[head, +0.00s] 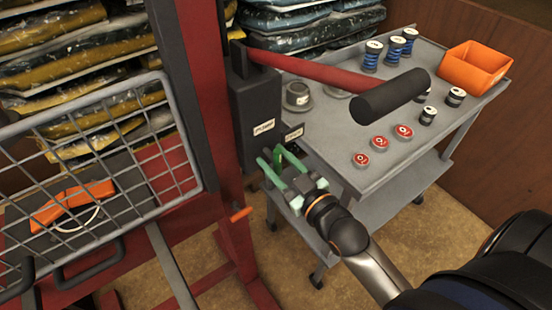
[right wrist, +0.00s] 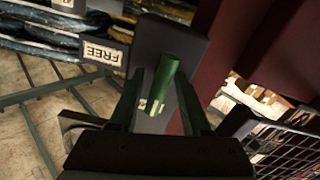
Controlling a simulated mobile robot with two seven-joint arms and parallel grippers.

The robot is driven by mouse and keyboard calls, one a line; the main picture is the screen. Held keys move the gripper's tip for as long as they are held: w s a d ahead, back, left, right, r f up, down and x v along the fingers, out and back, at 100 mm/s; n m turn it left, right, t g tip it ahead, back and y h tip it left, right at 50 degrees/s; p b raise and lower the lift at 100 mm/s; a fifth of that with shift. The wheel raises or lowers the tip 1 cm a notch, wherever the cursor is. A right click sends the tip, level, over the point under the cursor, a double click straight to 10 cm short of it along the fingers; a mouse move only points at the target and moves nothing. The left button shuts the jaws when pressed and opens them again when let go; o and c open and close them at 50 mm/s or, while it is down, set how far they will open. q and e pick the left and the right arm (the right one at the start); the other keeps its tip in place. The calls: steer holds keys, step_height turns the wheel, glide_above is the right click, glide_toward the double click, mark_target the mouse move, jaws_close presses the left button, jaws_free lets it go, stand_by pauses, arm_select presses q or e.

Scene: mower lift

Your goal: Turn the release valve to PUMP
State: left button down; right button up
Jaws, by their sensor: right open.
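The release valve shows in the right wrist view as a green lever (right wrist: 165,77) on a dark block (right wrist: 160,45). A white label reading FREE (right wrist: 103,53) is beside it, and a second, unreadable label (right wrist: 152,107) is below it. My right gripper (right wrist: 163,88) is open with one finger on each side of the lever; I cannot tell whether either touches it. In the head view the right gripper (head: 279,163) is at the lower end of the dark pump block (head: 256,105), which carries small white labels. My left gripper is not in view.
A red pump handle with a black grip (head: 390,95) sticks out above my right arm. A grey cart (head: 335,140) with weights, spools, red-topped cans and an orange bin (head: 474,67) stands to the right. A wire mesh platform (head: 105,165) and red post (head: 205,90) are left.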

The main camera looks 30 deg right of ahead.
steer(key=shift+s, duration=0.25)
steer(key=s+d, duration=0.1)
steer(key=s, duration=1.1)
steer(key=shift+d, duration=0.4)
